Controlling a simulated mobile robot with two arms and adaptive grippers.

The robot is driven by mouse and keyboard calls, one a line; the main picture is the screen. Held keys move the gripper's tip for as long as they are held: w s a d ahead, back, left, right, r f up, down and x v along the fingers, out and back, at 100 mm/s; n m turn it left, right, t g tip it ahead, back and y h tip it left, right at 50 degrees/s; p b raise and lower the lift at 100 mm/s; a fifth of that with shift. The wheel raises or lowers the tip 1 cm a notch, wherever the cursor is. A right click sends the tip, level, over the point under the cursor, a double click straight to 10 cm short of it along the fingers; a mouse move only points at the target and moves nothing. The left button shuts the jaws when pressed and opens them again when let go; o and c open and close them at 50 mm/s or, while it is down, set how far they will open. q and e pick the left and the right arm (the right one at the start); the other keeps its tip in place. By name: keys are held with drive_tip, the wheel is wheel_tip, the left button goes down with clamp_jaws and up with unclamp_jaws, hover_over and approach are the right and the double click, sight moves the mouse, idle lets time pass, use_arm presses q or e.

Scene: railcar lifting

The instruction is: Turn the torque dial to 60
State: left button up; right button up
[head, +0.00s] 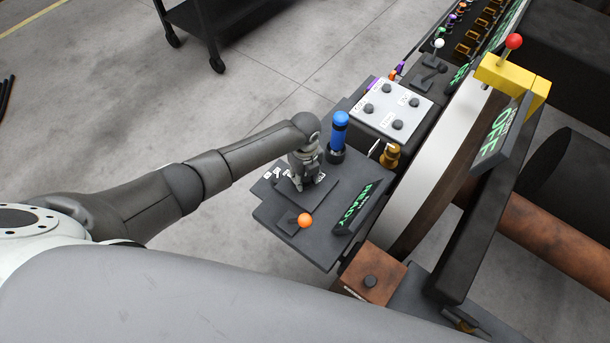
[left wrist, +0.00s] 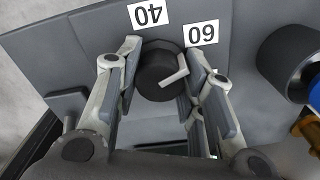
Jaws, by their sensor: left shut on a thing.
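The torque dial (left wrist: 158,78) is a dark round knob with a pale, bent pointer mark on its top, at the right side of the knob. Number plates 40 (left wrist: 148,12) and 60 (left wrist: 201,33) lie beside it, upside down in the left wrist view. My left gripper (left wrist: 166,88) has one finger on each side of the dial and is shut on it. In the head view my left gripper (head: 297,181) points down onto the dark control panel (head: 278,218) and hides the dial. My right gripper is not in view.
An orange-knobbed lever (head: 305,220) and a green READY display (head: 355,208) sit on the panel. A blue-topped handle (head: 339,134) stands close behind my gripper. A pale button box (head: 393,108) is further back. A dark wheeled cart (head: 215,20) stands on the floor.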

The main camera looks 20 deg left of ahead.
sight(305, 176)
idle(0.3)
use_arm(q)
drive_tip(key=o, duration=1)
drive_tip(key=shift+o, duration=0.2)
wheel_tip(305, 176, up, 12)
idle(0.3)
